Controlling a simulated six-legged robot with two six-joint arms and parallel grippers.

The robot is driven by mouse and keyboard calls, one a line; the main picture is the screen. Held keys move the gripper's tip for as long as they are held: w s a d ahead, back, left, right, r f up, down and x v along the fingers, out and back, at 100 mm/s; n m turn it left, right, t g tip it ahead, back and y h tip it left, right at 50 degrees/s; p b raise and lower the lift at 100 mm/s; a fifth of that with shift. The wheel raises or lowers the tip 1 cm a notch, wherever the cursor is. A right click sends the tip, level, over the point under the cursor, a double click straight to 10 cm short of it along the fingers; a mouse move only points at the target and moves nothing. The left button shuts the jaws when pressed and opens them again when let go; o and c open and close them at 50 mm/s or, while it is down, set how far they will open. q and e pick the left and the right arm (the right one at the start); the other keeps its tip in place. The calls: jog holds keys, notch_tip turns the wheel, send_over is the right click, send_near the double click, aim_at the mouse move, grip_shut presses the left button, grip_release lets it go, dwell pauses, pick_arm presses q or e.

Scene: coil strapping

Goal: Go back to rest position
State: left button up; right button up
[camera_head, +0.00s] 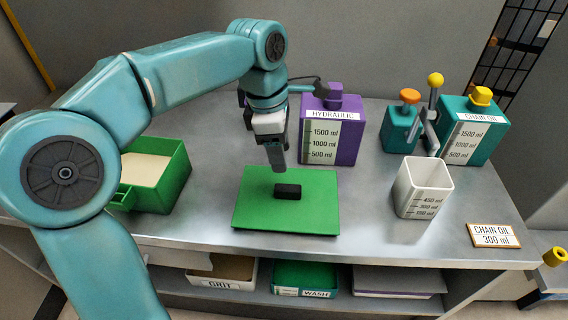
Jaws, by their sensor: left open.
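My left arm comes in from the left and bends down at its teal wrist. My left gripper (278,165) points down over the far part of a green square plate (260,215), and its jaws are open. I see nothing held between the fingers. A small black block (288,191) lies on the plate, just below and in front of the fingertips. From this view I cannot tell the exact gap between the fingertips and the plate. My right gripper is not in view.
On the grey bench (380,225) stand a purple HYDRAULIC container (347,152), a teal CHAIN OIL container (490,145), a smaller teal can (397,133), a white measuring cup (410,190) and a CHAIN OIL 300 ml card (494,235). A green bin (174,185) sits left, near my arm.

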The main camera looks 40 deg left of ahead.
pick_arm(q)
notch_tip(320, 180, up, 2)
jog(key=shift+s+a+r, duration=0.1)
jog(key=shift+a, duration=0.05)
dwell(0.6)
